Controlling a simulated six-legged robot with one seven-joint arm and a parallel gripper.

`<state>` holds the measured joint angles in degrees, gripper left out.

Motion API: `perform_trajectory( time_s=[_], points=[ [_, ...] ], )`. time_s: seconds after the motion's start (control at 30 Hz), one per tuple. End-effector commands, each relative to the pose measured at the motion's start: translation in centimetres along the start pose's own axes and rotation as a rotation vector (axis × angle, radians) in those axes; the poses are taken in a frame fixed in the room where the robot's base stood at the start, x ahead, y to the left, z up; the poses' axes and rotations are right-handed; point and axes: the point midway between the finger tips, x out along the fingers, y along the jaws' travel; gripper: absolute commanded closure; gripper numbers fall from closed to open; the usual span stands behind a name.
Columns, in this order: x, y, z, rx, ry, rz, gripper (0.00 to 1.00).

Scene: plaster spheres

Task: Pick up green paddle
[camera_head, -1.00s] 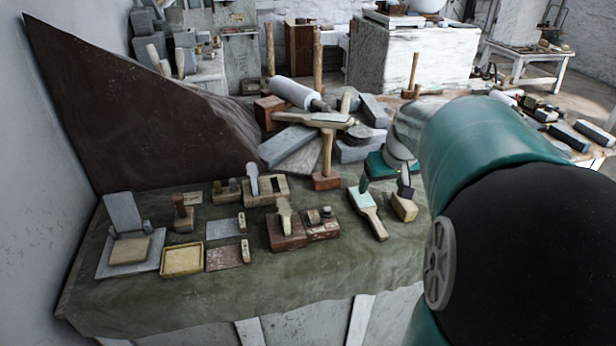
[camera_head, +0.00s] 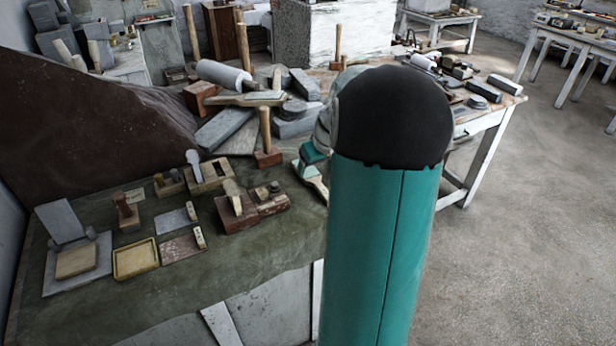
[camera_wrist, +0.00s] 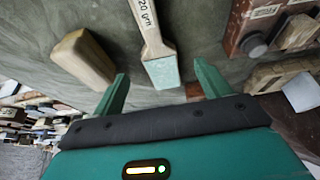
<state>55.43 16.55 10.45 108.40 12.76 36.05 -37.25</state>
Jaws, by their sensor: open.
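The green paddle shows in the wrist view with a pale green flat end (camera_wrist: 163,72) and a wooden handle marked with dark writing. It lies on the green cloth, its green end facing my gripper. My gripper (camera_wrist: 161,68) is open, one green finger to each side of that end in the picture. Nothing is held, and I cannot tell the height gap. In the head view only part of the paddle (camera_head: 316,183) shows beside my arm, which hides the rest. Part of my gripper (camera_head: 312,153) shows just above it there.
A wooden block (camera_wrist: 84,58) lies left of the paddle in the wrist view. Reddish-brown blocks (camera_wrist: 245,25) lie to its right. A mallet (camera_head: 266,140) and a pile of stone slabs (camera_head: 222,128) stand behind on the table. The cloth's front strip is mostly clear.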

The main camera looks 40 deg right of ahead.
Motion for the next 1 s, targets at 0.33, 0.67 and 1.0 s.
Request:
perform_trajectory(
  time_s=[0.33, 0.67, 1.0],
  points=[
    [3.8, -0.2, -0.5, -0.001, -0.002, -0.003, 0.24],
    [5.9, -0.3, -0.7, -0.003, 0.002, 0.000, 0.24],
    [5.9, -0.3, -0.7, -0.002, 0.001, 0.000, 0.73]
  ],
)
